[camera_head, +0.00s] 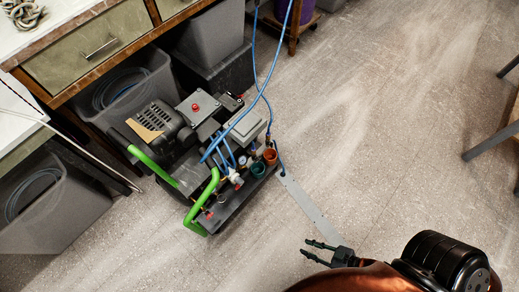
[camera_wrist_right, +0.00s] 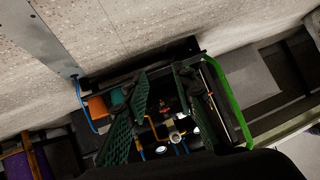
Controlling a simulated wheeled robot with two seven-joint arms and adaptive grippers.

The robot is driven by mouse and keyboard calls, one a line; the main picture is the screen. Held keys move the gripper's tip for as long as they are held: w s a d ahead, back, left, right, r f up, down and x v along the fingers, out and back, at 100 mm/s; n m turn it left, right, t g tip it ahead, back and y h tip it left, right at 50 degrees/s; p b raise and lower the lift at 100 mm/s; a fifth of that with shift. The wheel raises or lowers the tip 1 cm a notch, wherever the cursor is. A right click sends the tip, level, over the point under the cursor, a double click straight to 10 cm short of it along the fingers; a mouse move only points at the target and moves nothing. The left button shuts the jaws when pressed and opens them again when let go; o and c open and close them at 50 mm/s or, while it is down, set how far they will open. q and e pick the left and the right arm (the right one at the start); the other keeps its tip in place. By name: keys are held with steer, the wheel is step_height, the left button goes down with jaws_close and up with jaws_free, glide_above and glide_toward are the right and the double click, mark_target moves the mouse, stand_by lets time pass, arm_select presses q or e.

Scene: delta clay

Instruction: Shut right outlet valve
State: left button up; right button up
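A compressor unit (camera_head: 205,150) with green tube handles stands on the floor in the head view. On its front are small outlet valves with red parts (camera_head: 208,214), near a gauge and a white-and-red fitting (camera_head: 236,179). I cannot tell which valve is the right outlet. My right gripper (camera_head: 307,248) is at the lower right of the unit, apart from it, with its dark green fingers spread. In the right wrist view the open fingers (camera_wrist_right: 158,78) frame the unit's front, with a red valve part (camera_wrist_right: 164,114) visible between them; nothing is held. My left gripper is out of view.
Blue hoses (camera_head: 262,85) rise from the unit. Orange (camera_head: 270,155) and teal (camera_head: 257,168) cups sit at its right end. A grey floor strip (camera_head: 308,208) runs toward my arm. Grey bins (camera_head: 125,88) and a workbench (camera_head: 85,55) stand behind. The floor at right is mostly clear.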

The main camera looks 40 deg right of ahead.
steer(key=w+d+r+t+p, duration=0.1)
steer(key=w+d+t, duration=0.1)
steer(key=w+d, duration=0.5)
steer(key=w+d+t+p, duration=0.1)
steer(key=w+d+t, duration=0.15)
steer(key=w, duration=0.75)
steer(key=t+h, duration=0.2)
steer(key=t, duration=0.1)
glide_toward(272, 145)
arm_select(q)
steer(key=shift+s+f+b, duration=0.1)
steer(key=shift+b, duration=1.1)
arm_select(e)
steer(key=w, duration=0.8)
steer(key=shift+r+m, duration=0.25)
steer(key=shift+m, duration=0.15)
steer(key=shift+a, duration=0.15)
steer(key=shift+c, duration=0.4)
jaws_close()
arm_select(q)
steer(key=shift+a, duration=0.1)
